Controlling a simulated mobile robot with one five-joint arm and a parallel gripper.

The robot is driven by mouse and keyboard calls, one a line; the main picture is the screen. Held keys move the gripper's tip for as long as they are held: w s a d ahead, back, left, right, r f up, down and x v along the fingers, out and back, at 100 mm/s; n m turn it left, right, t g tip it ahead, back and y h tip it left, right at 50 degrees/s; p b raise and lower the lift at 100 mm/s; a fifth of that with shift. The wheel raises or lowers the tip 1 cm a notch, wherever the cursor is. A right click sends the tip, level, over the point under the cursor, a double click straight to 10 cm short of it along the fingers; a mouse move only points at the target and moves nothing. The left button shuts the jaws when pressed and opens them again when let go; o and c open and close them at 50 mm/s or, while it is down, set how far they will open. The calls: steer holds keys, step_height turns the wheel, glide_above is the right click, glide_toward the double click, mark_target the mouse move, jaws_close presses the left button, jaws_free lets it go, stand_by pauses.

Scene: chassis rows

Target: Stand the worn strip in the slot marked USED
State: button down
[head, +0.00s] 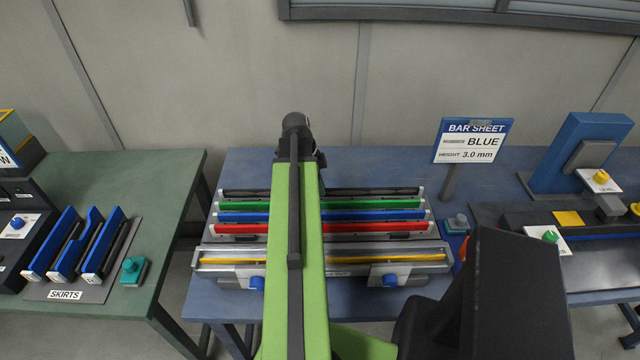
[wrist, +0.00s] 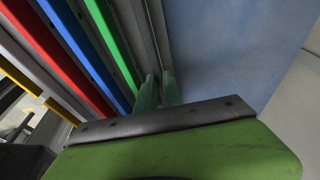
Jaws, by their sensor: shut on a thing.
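My gripper (wrist: 159,92) shows in the wrist view as two pale green fingers, close together at the rack's back edge. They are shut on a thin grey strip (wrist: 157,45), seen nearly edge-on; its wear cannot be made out. In the head view my green arm reaches over the rack and hides the fingers. The rack (head: 428,213) holds a dark row (head: 370,191) at the back, then green (head: 375,204), blue (head: 375,215) and red (head: 375,227) bars. A yellow strip (head: 395,258) lies in the front metal fixture (head: 220,267). No USED label is readable in either view.
Blue holders marked SKIRTS (head: 65,295) sit on the green table (head: 150,180) at left. A blue press-like station (head: 585,150) stands at right. Bare blue table (wrist: 225,45) lies behind the rack.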

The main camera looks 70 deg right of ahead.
steer(key=shift+f+b, duration=0.5)
steer(key=shift+f, duration=0.05)
steer(key=c, duration=1.4)
jaws_free()
steer(key=shift+r, duration=0.1)
steer(key=p+v, duration=1.7)
steer(key=shift+r, duration=0.2)
